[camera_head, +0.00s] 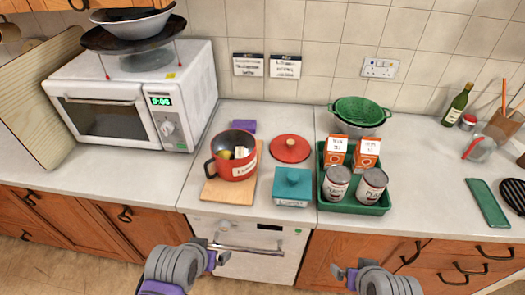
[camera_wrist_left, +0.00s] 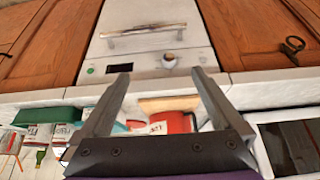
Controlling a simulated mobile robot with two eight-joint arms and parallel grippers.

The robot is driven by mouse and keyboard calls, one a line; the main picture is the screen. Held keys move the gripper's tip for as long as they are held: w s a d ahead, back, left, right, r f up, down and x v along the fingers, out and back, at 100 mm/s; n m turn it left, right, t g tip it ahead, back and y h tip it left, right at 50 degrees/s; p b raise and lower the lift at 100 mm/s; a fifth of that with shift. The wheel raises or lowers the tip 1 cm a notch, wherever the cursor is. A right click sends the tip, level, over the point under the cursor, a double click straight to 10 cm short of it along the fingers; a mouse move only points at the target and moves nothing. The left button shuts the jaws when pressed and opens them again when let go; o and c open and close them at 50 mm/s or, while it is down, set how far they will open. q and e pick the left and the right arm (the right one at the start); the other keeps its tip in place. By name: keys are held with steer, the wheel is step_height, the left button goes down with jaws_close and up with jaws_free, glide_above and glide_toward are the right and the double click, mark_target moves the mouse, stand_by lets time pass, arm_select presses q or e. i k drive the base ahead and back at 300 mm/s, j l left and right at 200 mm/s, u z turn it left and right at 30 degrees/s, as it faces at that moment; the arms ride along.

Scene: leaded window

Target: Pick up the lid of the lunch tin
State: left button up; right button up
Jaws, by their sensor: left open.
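The lunch tin (camera_head: 291,194) is a teal, square tin with a pale label on its front, standing near the counter's front edge in the head view. Its teal lid (camera_head: 293,178), with a small raised knob, sits on top of it. My left gripper (camera_head: 217,255) is in front of the counter, below and left of the tin, touching nothing. In the left wrist view its two fingers (camera_wrist_left: 161,77) are spread with nothing gripped. My right gripper (camera_head: 348,271) is lower right of the tin, in front of the cupboards. Its finger opening is unclear.
A red pot (camera_head: 236,166) stands on a wooden board (camera_head: 226,194) left of the tin. A round red lid (camera_head: 290,148) lies behind the tin. A green tray (camera_head: 354,208) with cans and cartons stands close on its right. The microwave (camera_head: 135,110) is farther left.

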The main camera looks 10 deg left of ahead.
mark_target(288, 149)
steer(key=i+z, duration=0.1)
steer(key=z, duration=0.25)
steer(key=i+z, duration=0.15)
steer(key=z, duration=0.15)
steer(key=i+z, duration=0.1)
steer(key=z, duration=0.25)
